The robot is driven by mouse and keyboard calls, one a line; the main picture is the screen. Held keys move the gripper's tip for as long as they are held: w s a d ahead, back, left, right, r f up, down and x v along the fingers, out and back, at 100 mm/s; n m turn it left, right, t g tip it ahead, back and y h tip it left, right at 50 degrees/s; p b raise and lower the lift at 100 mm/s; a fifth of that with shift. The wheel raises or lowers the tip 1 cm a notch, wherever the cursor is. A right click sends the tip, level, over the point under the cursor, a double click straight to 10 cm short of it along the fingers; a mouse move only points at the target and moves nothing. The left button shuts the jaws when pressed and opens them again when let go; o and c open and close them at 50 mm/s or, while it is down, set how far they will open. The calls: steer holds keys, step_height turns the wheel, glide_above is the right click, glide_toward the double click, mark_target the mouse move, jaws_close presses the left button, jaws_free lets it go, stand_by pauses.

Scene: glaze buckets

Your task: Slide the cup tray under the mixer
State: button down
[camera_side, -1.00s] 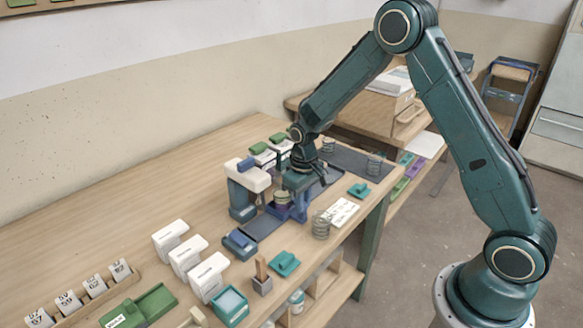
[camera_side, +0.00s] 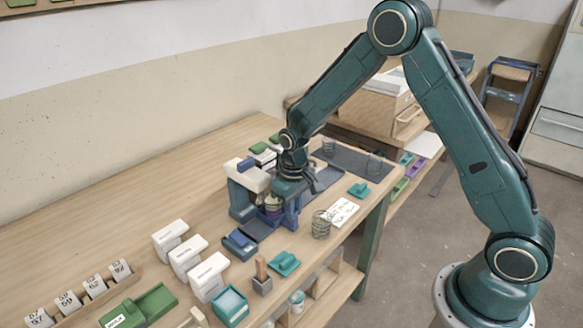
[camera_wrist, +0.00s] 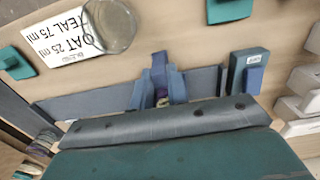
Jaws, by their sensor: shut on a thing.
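The mixer (camera_side: 249,180) has a white head over a blue body and stands on the bench. In the wrist view, my gripper (camera_wrist: 158,98) covers most of the held part. The cup's exact seat and the tray's far side are hidden.
A dark grey strip (camera_side: 258,229) runs under the gripper. A blue box (camera_side: 240,243) lies in front of the mixer. White containers (camera_side: 207,277) stand at front left.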

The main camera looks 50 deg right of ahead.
steer(key=shift+w+a, duration=0.1)
steer(key=shift+a+r, duration=0.1)
steer(key=shift+a, duration=2.3)
steer(key=c, duration=1.5)
jaws_free()
steer(key=shift+o, duration=0.2)
step_height(320, 180, up, 7)
